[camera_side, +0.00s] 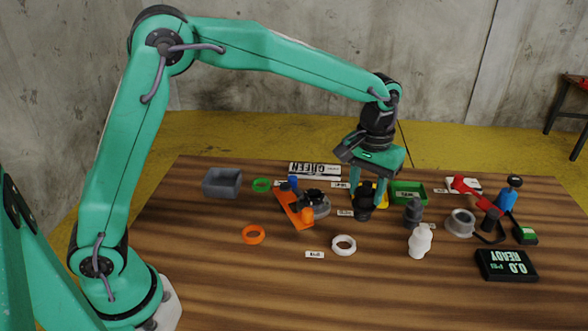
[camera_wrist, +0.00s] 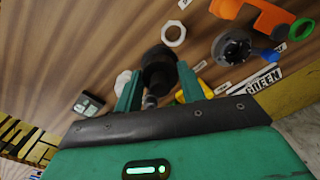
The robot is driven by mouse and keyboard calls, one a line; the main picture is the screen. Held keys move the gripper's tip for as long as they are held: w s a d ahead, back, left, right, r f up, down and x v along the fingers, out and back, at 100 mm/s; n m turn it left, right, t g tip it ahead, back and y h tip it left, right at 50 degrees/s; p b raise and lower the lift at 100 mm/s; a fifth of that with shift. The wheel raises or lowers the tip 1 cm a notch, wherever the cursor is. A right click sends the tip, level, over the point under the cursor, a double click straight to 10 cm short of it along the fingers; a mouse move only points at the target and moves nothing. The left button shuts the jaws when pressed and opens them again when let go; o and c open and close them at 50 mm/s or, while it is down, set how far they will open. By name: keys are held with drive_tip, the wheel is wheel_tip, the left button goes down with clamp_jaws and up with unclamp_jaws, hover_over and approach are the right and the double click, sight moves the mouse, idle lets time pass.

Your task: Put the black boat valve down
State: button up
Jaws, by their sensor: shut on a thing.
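The black boat valve (camera_side: 363,214) is between the fingers of my gripper (camera_side: 368,203), low over the middle of the wooden table. My gripper is shut on it. In the wrist view the valve (camera_wrist: 158,62) shows as a dark stepped cylinder between the two green fingers (camera_wrist: 157,78). I cannot tell whether its lower end touches the table. A grey valve (camera_side: 413,212) and a white valve (camera_side: 419,241) stand upright to its right in the side view.
A green tray (camera_side: 425,198) and a yellow item (camera_side: 383,199) are close behind the gripper. An orange tool (camera_side: 291,208) with a grey-black round fitting (camera_side: 317,207) lies left. A white ring (camera_side: 344,240) is in front.

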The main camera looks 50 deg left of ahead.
drive_tip(key=shift+w+a+f, duration=1)
drive_tip(key=shift+w+f, duration=0.4)
drive_tip(key=shift+f, duration=0.6)
drive_tip(key=shift+w+a+f, duration=1)
drive_tip(key=shift+w+f, duration=0.4)
drive_tip(key=shift+f, duration=0.55)
drive_tip(key=shift+w+a+f, duration=1)
drive_tip(key=shift+w+f, duration=0.4)
drive_tip(key=shift+f, duration=0.6)
drive_tip(key=shift+f, duration=0.15)
drive_tip(key=o, duration=1.3)
drive_tip(key=shift+r, duration=6.2)
